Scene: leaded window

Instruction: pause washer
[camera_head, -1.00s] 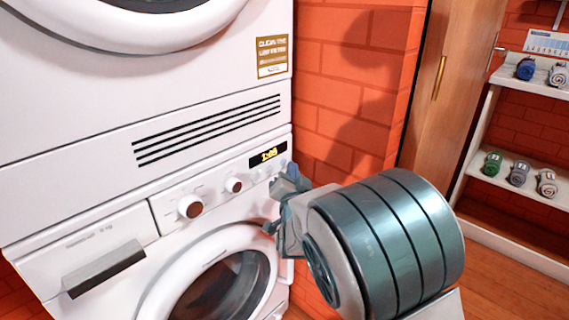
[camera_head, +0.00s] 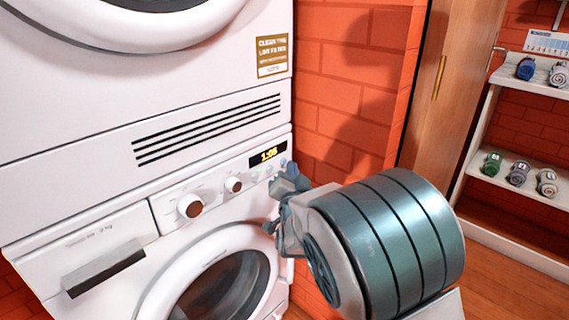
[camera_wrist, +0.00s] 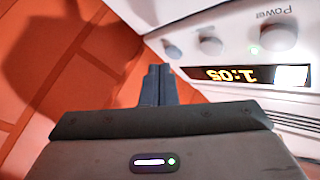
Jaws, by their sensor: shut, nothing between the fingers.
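The washer (camera_head: 100,235) is the lower white machine in the head view, with a round glass door (camera_head: 222,285), two knobs and a lit yellow display (camera_head: 268,155) that reads about 1:05. In the wrist view the display (camera_wrist: 232,75) is upside down, beside a button marked Power (camera_wrist: 275,38) with a green light and further round buttons (camera_wrist: 209,42). My gripper (camera_head: 277,200) is at the right end of the control panel, just below the small buttons. In the wrist view my gripper (camera_wrist: 158,82) is shut and empty near the panel's end. Whether it touches a button I cannot tell.
A second white machine (camera_head: 70,120) is stacked above the washer. An orange brick wall (camera_head: 340,75) stands close on the right. Further right are a wooden door (camera_head: 445,90) and white shelves (camera_head: 530,190) with rolled towels.

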